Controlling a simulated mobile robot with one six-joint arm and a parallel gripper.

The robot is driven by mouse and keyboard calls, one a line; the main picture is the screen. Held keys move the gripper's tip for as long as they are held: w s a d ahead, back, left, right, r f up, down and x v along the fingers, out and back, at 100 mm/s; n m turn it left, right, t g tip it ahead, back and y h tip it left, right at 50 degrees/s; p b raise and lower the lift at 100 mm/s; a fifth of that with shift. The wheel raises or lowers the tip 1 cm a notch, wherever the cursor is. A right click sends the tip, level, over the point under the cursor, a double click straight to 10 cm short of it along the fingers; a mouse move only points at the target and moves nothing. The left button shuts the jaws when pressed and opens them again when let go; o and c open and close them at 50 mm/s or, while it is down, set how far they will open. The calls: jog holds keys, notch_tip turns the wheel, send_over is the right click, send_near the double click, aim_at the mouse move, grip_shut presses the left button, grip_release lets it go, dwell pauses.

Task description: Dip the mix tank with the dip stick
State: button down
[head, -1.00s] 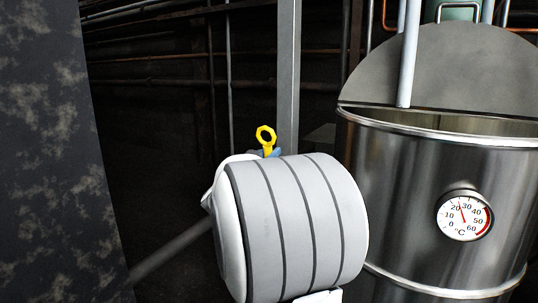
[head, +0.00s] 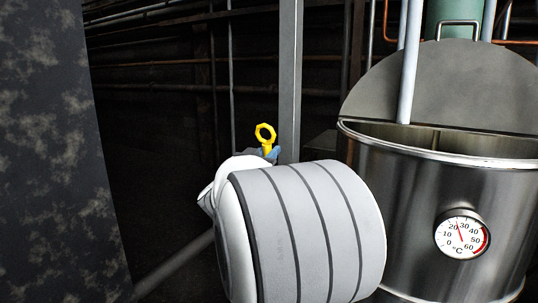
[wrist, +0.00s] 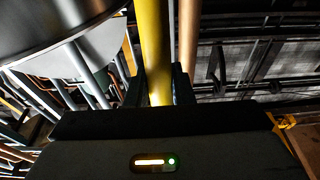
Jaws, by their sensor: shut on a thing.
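The mix tank (head: 400,200) is a shiny steel drum at the right of the head view, with a round dial thermometer on its front. Its grey half lid (head: 450,85) stands tilted up at the back, so the top is partly open. My gripper (head: 270,153) is left of the tank, mostly hidden behind my arm. It is shut on the yellow dip stick (head: 265,133), whose ring handle sticks up above it. In the wrist view the yellow stick (wrist: 154,45) runs between the fingers of my gripper (wrist: 160,88). The stick's lower end is hidden in the head view.
A pale pipe (head: 410,65) stands at the tank's opening. A grey post (head: 290,75) rises behind my gripper. A dark mottled panel (head: 45,150) fills the left edge. Pipes line the dark back wall.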

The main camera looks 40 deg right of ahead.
notch_tip(320, 180, up, 11)
jog(key=s+a+p, duration=0.1)
jog(key=a+p, duration=0.1)
jog(key=p, duration=0.6)
jog(key=shift+a, duration=0.15)
dwell(0.6)
jog(key=shift+f, duration=0.1)
dwell(0.4)
